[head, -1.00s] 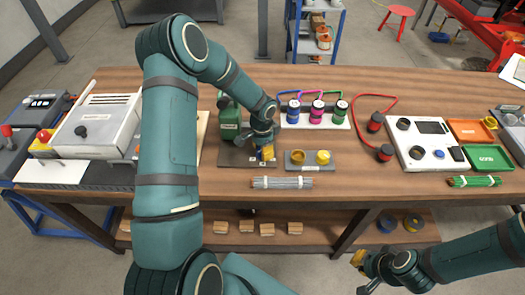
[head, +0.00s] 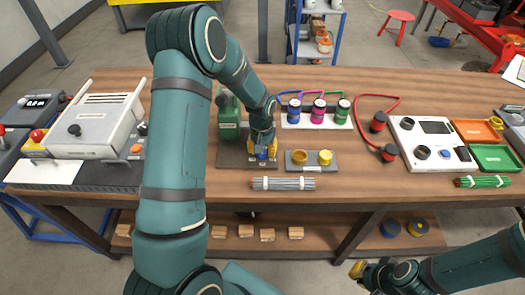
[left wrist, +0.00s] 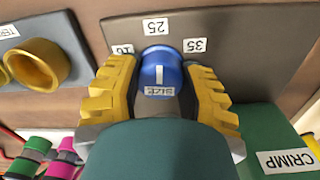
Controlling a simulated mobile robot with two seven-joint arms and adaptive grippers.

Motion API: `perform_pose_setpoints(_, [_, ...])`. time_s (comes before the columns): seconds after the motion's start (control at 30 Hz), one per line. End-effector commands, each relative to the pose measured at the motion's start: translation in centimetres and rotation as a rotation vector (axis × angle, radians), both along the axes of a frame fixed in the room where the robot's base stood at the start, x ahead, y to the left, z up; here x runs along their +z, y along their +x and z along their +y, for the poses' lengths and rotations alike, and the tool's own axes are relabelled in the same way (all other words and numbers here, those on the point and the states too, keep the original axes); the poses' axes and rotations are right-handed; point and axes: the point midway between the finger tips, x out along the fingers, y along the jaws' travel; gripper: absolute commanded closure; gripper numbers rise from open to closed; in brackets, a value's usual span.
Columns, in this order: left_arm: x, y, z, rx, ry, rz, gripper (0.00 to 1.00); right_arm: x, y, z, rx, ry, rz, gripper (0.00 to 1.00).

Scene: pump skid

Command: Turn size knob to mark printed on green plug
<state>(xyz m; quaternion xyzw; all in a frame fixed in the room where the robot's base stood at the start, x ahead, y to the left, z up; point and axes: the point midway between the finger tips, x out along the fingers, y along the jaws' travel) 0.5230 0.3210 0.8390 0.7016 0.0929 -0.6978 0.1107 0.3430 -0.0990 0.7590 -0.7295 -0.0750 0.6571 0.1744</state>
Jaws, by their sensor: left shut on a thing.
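The blue size knob (left wrist: 160,72) sits on a dark plate (left wrist: 120,35) with marks 16, 25 and 35. Its white line points at the 25 label (left wrist: 155,27) in the left wrist view. My left gripper (left wrist: 160,85) is shut on the knob, with one yellow finger on each side; it also shows in the head view (head: 262,150). The green plug (head: 342,111) stands at the right end of a white rack, beside a pink and a blue one. Its print is too small to read. My right gripper (head: 358,269) hangs low at the right, its opening unclear.
A green crimp unit (head: 229,118) stands behind the knob plate. A grey plate (head: 297,168) with two yellow rings lies to its right, and a wire bundle (head: 283,184) in front. A red cable and a white test panel (head: 408,128) are farther right.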

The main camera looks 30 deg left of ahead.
Motion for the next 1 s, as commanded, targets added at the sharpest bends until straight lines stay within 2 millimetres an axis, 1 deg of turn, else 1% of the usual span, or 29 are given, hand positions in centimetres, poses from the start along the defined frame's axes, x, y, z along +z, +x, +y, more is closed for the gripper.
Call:
perform_pose_setpoints(0.3, [-0.13,-0.16,0.00,0.094,0.001,0.005,0.96,-0.22,0.06,-0.01,-0.001,0.000,-0.002,1.00])
perform_pose_setpoints(0.77, [-0.15,-0.20,-0.01,0.105,0.000,0.006,0.96,-0.23,0.08,-0.01,-0.001,0.000,-0.002,1.00])
perform_pose_setpoints(0.8, [-0.15,-0.20,-0.01,0.105,0.000,0.006,0.51,-0.23,0.08,-0.01,-0.001,0.000,-0.002,1.00])
perform_pose_setpoints(0.87, [-0.15,-0.19,-0.01,0.105,0.000,0.006,0.30,-0.23,0.07,-0.01,-0.001,0.000,-0.002,1.00])
perform_pose_setpoints(0.9, [-0.13,-0.17,-0.01,0.105,0.000,0.005,0.25,-0.23,0.07,-0.01,-0.001,0.000,-0.002,1.00])
perform_pose_setpoints(1.0, [-0.10,-0.12,-0.01,0.105,0.000,0.004,0.25,-0.23,0.07,-0.01,-0.001,0.000,-0.002,1.00])
